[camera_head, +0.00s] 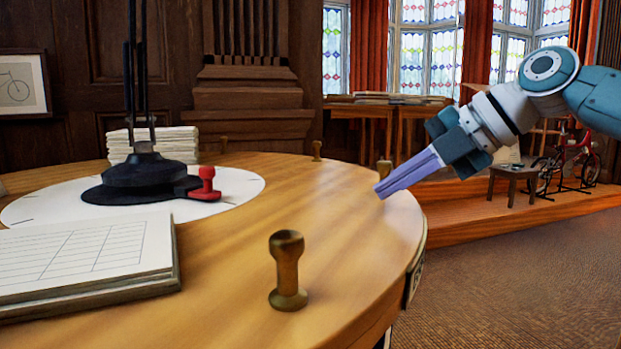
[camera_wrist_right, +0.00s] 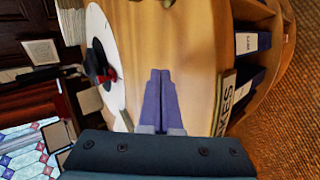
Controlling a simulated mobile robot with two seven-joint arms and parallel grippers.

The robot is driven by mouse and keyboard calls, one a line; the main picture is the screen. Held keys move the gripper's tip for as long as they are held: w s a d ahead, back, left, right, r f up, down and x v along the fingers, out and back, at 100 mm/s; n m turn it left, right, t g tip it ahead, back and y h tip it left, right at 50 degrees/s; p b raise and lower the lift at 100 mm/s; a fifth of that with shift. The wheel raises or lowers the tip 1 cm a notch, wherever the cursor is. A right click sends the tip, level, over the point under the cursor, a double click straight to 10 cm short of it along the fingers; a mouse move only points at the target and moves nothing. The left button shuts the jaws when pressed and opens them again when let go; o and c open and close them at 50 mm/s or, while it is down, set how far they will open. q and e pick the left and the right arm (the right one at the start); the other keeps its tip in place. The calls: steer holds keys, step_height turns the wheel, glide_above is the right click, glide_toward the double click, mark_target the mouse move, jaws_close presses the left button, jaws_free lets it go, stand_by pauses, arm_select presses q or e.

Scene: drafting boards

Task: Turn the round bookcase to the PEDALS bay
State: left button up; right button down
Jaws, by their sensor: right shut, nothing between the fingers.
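The round bookcase (camera_head: 350,235) has a wide wooden top that fills the left and middle of the head view. Brass pegs stand near its rim: a large near one (camera_head: 287,270), one beyond my gripper (camera_head: 384,168) and one at the far side (camera_head: 316,150). My right gripper (camera_head: 378,194) is shut and empty, low over the right part of the top, apart from the near peg. In the wrist view it (camera_wrist_right: 160,72) points along the top. A rim label plate (camera_wrist_right: 229,101) there ends in "KES". No PEDALS label is readable. My left gripper is out of view.
On the top are a white disc (camera_head: 240,186) with a black lamp base and red clamp (camera_head: 205,184), a ledger (camera_head: 90,258) and a paper stack (camera_head: 175,141). Dark binders (camera_wrist_right: 247,42) stand in the bays below. Carpet (camera_head: 500,275) lies open at right; a red bicycle (camera_head: 570,160) stands behind.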

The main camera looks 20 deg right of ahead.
steer(key=shift+s+a+r, duration=0.1)
steer(key=shift+s+r, duration=0.1)
steer(key=shift+r, duration=0.15)
step_height(320, 180, up, 8)
steer(key=p, duration=0.6)
steer(key=shift+f, duration=0.2)
